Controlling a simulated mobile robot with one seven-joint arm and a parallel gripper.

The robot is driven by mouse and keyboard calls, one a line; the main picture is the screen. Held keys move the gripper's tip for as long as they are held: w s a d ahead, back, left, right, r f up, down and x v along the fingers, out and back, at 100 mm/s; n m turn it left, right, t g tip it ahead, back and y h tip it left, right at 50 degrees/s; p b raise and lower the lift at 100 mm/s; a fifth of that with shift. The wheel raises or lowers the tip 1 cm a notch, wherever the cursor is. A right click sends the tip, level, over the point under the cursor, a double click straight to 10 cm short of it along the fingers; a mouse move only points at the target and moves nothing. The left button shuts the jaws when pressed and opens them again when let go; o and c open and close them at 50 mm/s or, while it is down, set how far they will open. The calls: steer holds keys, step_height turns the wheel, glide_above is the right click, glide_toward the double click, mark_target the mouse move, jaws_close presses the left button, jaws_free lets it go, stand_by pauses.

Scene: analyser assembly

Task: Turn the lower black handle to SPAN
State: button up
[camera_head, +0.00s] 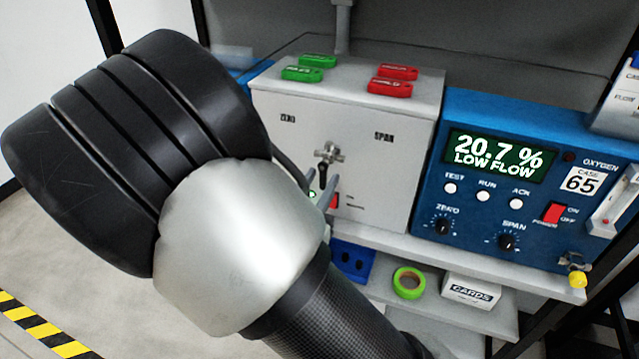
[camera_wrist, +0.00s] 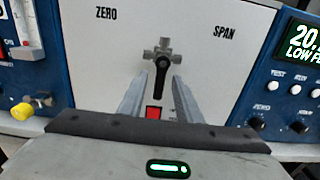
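The black handle (camera_wrist: 161,76) hangs from a metal cross-shaped valve (camera_wrist: 163,50) on the front of a white box (camera_wrist: 80,45). It points down, between the printed ZERO (camera_wrist: 106,13) and SPAN (camera_wrist: 226,32) labels. In the head view the handle (camera_head: 322,172) is partly visible above my fingers. My gripper (camera_wrist: 158,82) is open, with one finger on each side of the handle's lower part. Gaps seem to show between fingers and handle; contact cannot be told. In the head view my arm hides most of the gripper (camera_head: 327,187) and the box's lower left.
A blue oxygen analyser (camera_head: 480,190) reading 20.7 % LOW FLOW stands to the right. A red switch (camera_wrist: 154,113) sits on the box below the handle. Green tags (camera_head: 302,73) and red tags (camera_head: 390,88) lie on top. Green tape (camera_head: 398,290) and a cards box (camera_head: 472,291) are on the lower shelf.

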jaws_close()
